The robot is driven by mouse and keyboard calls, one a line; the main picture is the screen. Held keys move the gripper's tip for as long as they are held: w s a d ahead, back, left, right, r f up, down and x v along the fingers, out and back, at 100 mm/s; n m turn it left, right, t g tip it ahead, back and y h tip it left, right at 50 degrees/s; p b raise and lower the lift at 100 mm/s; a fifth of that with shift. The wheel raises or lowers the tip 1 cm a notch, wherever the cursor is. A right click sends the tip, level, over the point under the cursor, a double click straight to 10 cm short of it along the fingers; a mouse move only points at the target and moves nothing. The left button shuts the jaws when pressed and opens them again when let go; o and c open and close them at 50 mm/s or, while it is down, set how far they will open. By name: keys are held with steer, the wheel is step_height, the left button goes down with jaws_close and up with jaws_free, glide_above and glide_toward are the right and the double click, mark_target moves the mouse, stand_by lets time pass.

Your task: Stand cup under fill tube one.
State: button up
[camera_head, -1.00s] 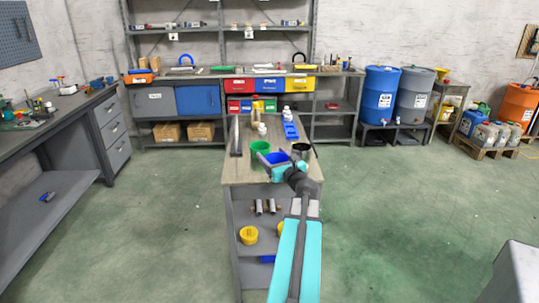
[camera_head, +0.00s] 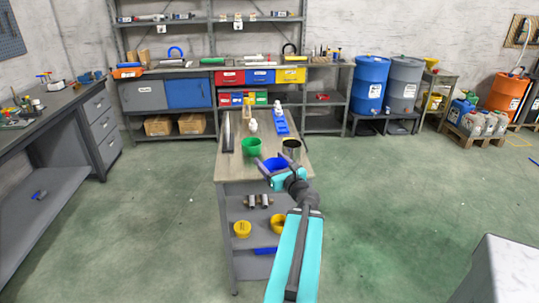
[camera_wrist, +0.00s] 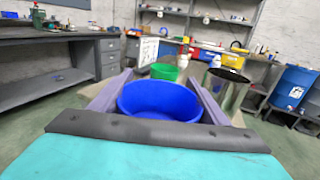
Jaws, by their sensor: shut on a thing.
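A blue cup (camera_head: 274,166) is upright between the fingers of my gripper (camera_head: 273,163), at the near right of the narrow workbench (camera_head: 232,165). In the wrist view the blue cup (camera_wrist: 160,101) sits between both fingers of my gripper (camera_wrist: 160,98), with its open top showing. My gripper is shut on it. A green cup (camera_head: 252,147) stands on the bench beyond it to the left. A dark metallic cup (camera_head: 291,149) stands beyond it to the right. I cannot make out which thing is fill tube one.
Blue and grey drums (camera_head: 371,85) stand at the back right. Floor on both sides is free.

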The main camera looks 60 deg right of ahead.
steer(key=p, duration=0.2)
steer(key=shift+s+a+r+p, duration=0.25)
steer(key=shift+s+r+p, duration=0.05)
steer(key=s+a+p, duration=0.1)
steer(key=p, duration=0.6)
steer(key=shift+s, duration=0.1)
steer(key=shift+s+a+f+p, duration=0.1)
steer(key=shift+s+a+p, duration=0.2)
steer(key=shift+p, duration=1.4)
steer(key=w+a+r+n+t+y+b, duration=0.15)
steer(key=w+a+n+y, duration=0.4)
steer(key=w+a, duration=0.75)
steer(key=w+a+n+t+y+b, duration=0.1)
steer(key=w+a+n+y+b, duration=0.15)
steer(key=w+a+y, duration=0.8)
steer(key=w+a+n+g+y+b, duration=0.1)
steer(key=w+a+n+g+y, duration=0.1)
steer(key=a, duration=1.6)
steer(key=w+a+n+g+y+b, duration=0.1)
steer(key=w+a+n+g+y, duration=0.2)
steer(key=a, duration=1.6)
steer(key=n+g+y, duration=0.2)
steer(key=n+y, duration=0.1)
steer(key=n, duration=0.1)
steer(key=shift+a, duration=0.15)
